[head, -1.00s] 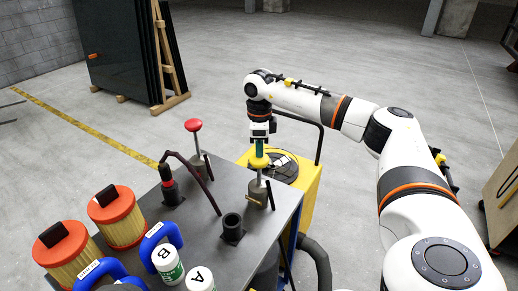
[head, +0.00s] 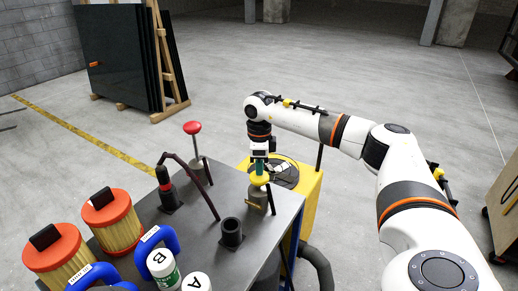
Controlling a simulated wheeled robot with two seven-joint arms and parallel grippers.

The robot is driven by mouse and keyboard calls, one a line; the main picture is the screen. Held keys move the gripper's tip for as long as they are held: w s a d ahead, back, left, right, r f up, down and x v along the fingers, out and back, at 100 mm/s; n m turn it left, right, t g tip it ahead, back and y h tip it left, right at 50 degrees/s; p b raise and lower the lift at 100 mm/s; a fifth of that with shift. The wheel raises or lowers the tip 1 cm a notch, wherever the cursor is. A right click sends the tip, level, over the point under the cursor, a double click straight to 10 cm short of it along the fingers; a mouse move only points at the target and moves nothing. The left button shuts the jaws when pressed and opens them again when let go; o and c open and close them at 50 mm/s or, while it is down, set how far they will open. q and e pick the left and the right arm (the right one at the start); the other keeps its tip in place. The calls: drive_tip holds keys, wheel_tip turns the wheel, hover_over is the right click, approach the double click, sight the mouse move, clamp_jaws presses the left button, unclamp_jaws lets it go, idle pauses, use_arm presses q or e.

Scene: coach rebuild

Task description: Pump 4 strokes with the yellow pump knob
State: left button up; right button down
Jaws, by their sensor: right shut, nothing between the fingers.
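The yellow pump knob (head: 260,180) sits on top of its pump (head: 257,199) near the right edge of the grey bench top (head: 200,225). In the head view it is low, close above the pump body, with little rod showing. My right gripper (head: 259,169) points straight down from above, shut and empty, its teal fingers at the top of the knob. The fingertips appear to touch the knob. A second pump with a red knob (head: 192,128) stands further back, its knob raised on a long rod. My left gripper is not in view.
A dark pump with a long bent lever (head: 170,190) and a short black socket (head: 231,232) stand on the bench. Orange-capped filters (head: 112,218) and bottles marked B (head: 163,267) and A (head: 197,283) crowd the front left. A yellow cart (head: 308,190) stands behind the bench.

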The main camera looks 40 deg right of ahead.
drive_tip(key=shift+s+a, duration=0.1)
wheel_tip(320, 180, up, 12)
drive_tip(key=p, duration=0.9)
drive_tip(key=shift+f, duration=0.25)
drive_tip(key=shift+f, duration=0.1)
idle(0.4)
drive_tip(key=shift+f+b, duration=3.55)
drive_tip(key=shift+f, duration=2.45)
wheel_tip(320, 180, up, 12)
drive_tip(key=p, duration=0.9)
